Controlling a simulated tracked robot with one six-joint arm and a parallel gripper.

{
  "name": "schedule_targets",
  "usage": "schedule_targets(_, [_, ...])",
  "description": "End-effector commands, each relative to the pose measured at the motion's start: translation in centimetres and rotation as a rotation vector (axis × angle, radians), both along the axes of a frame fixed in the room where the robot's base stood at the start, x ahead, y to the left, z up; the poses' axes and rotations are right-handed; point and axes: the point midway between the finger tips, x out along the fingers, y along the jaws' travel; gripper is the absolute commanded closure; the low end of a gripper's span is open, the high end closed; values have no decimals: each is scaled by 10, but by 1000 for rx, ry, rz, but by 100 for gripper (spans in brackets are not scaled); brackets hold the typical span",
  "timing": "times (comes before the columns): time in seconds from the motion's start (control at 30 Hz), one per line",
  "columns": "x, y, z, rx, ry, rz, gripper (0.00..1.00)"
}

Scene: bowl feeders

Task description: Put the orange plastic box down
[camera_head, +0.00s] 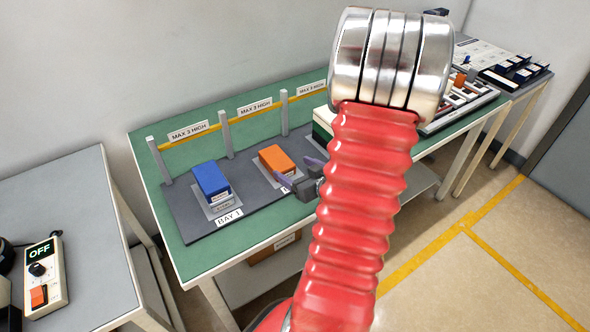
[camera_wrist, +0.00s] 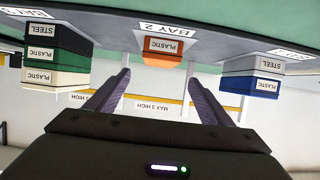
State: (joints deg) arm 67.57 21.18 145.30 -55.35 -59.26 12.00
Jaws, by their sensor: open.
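The orange plastic box (camera_head: 277,158) sits low in the middle bay of the dark grey mat. My gripper (camera_head: 300,172) is open and empty in front of it, with its two fingers apart. In the upside-down wrist view the orange box (camera_wrist: 163,49) shows its PLASTIC label, beside the BAY 2 sign (camera_wrist: 162,28). There it lies beyond the fingertips of my gripper (camera_wrist: 158,77), between their lines, with a gap to both. My red arm hides part of the mat to the right in the head view.
A blue plastic box (camera_head: 210,178) sits on a grey steel box (camera_head: 222,204) in BAY 1. A stack with green and white boxes (camera_wrist: 57,62) stands in the other neighbouring bay. A yellow rail (camera_head: 240,117) on grey posts runs behind the bays. Green tabletop (camera_head: 202,256) is clear in front.

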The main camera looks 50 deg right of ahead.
Motion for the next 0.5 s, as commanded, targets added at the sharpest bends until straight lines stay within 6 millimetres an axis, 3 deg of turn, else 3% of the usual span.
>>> schedule_targets(0.33, [2,0,2,-7,10,1,25])
schedule_targets(0.5, [16,4,12,-48,70,2,25])
